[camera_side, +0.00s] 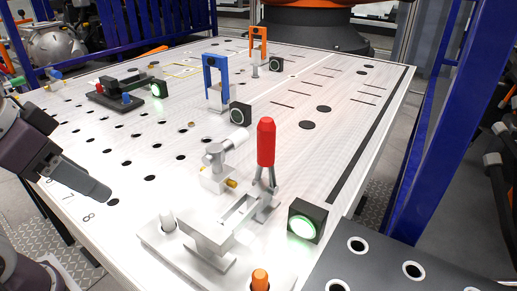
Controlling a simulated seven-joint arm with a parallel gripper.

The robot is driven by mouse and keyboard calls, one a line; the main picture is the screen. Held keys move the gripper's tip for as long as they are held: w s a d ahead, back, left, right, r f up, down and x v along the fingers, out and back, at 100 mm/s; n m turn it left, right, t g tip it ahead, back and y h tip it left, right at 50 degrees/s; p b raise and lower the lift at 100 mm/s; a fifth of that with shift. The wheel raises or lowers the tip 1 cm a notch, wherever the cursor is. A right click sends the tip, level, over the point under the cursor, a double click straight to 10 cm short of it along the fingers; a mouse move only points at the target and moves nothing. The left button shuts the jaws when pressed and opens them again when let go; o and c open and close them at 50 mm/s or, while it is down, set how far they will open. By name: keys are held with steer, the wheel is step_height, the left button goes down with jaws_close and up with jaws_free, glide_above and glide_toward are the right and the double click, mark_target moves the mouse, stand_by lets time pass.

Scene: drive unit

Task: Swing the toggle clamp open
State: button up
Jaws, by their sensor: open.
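The toggle clamp (262,190) is mounted on a pale metal base plate (160,240) at the near side of the table. Its red handle (266,142) stands upright. A pale metal bar with a slot runs from the foot of the handle toward the lower left, low over the plate. My gripper (82,183) is at the left edge, with one dark finger over the table's left edge and another part cut off at the lower left corner. It is open and well apart from the clamp; nothing shows between the fingers.
A black box with a lit green lamp (302,227) stands right of the clamp. A pale metal fitting (215,165) stands just behind it. An orange-topped pin (260,279) and a white-topped pin (167,219) flank the bar. Blue (216,82) and orange frames stand farther back.

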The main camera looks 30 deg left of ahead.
steer(key=w+d+r+g, duration=0.1)
steer(key=w+d+r, duration=0.2)
steer(key=w+r, duration=0.45)
steer(key=g, duration=0.1)
glide_above(264, 129)
steer(key=s, duration=0.2)
steer(key=shift+w+f, duration=0.15)
steer(key=shift+f, duration=0.25)
steer(key=x, duration=0.8)
steer(key=shift+f, duration=0.3)
steer(key=shift+w, duration=0.1)
steer(key=c, duration=0.9)
